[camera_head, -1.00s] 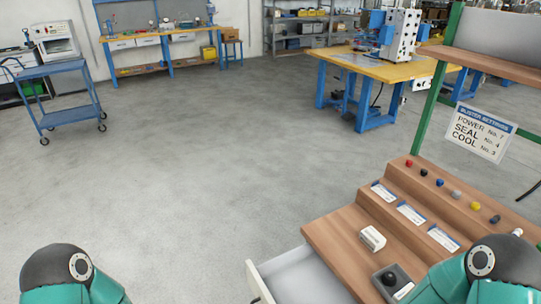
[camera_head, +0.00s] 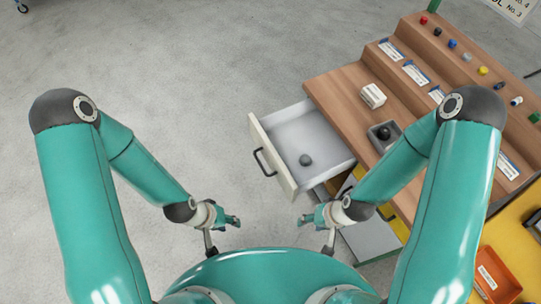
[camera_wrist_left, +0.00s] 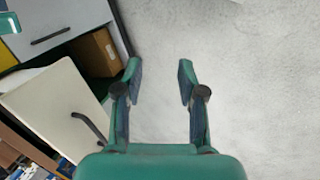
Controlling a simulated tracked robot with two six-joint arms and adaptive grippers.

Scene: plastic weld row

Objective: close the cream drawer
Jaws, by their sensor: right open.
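The cream drawer (camera_head: 272,159) is pulled out from the wooden workbench, its front panel facing left with a dark bar handle (camera_head: 263,163). A small dark grey round object (camera_head: 305,160) lies inside it. In the left wrist view a cream panel (camera_wrist_left: 50,112) with a dark handle shows at the left. My left gripper (camera_head: 236,221) is below and left of the drawer, apart from it; in the wrist view its fingers (camera_wrist_left: 160,80) are spread with nothing between them. My right gripper (camera_head: 303,219) is open and empty, just below the drawer's front in the head view.
The workbench top (camera_head: 340,88) carries a white block (camera_head: 372,95), a grey tray with a black ball (camera_head: 383,134), labels and several coloured knobs. An orange bin (camera_head: 496,272) is at the lower right. The floor (camera_head: 200,90) left of the drawer is clear.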

